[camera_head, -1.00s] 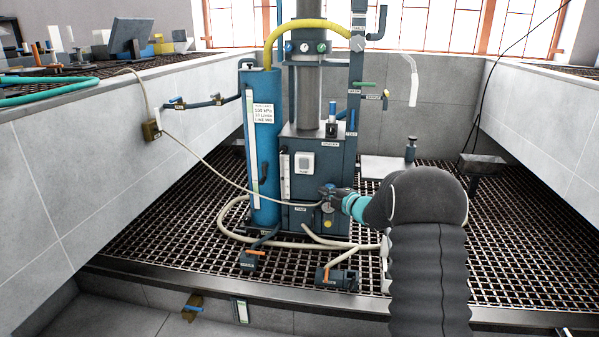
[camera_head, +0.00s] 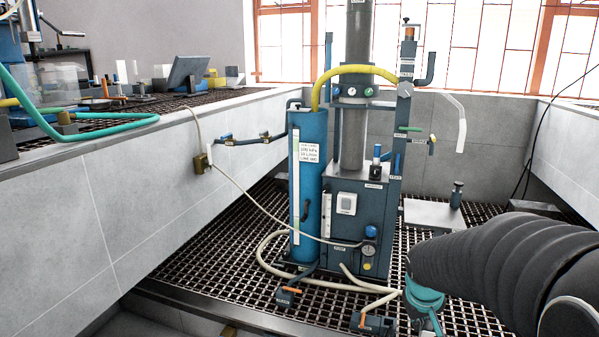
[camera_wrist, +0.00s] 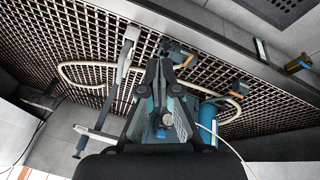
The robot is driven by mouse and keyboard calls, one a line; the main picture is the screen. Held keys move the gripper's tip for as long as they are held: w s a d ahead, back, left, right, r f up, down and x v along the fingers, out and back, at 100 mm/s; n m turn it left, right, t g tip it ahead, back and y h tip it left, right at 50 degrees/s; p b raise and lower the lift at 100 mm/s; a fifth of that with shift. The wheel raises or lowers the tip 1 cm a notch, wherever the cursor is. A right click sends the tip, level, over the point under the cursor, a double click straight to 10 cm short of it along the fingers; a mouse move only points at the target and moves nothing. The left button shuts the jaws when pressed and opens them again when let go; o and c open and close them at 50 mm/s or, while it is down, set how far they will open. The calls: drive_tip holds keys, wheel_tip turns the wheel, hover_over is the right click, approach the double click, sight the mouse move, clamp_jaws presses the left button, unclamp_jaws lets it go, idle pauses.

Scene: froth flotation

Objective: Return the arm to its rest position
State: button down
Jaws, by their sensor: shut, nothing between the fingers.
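My arm, in a dark ribbed sleeve, reaches in from the lower right of the head view. My gripper (camera_wrist: 160,68) is in the middle of the wrist view, its fingers together with nothing between them. In the head view only its teal part shows near the bottom edge, right of the flotation unit and apart from it. The unit has a blue cylinder (camera_head: 308,190) and a dark grey cabinet (camera_head: 347,205) with a round gauge and blue knob (camera_head: 370,236). The cylinder also shows in the wrist view (camera_wrist: 207,115).
Orange-handled valves (camera_head: 288,293) and a cream hose (camera_head: 330,284) lie on the grating (camera_head: 200,262) by the unit. A grey tiled wall (camera_head: 130,190) stands at left. A small platform (camera_head: 432,212) is behind my arm. The grating left of the unit is clear.

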drive_tip(key=s+a+r+t+y+p, duration=0.1)
drive_tip(key=s+a+r+p, duration=0.1)
drive_tip(key=s+a+r, duration=0.3)
drive_tip(key=s+a+r+m+t+y+p, duration=0.1)
drive_tip(key=s+a+r+p, duration=0.2)
drive_tip(key=s+r, duration=0.7)
drive_tip(key=shift+s+a, duration=1.1)
drive_tip(key=shift+s, duration=1.15)
drive_tip(key=shift+r, duration=0.25)
drive_tip(key=c, duration=1.9)
unclamp_jaws()
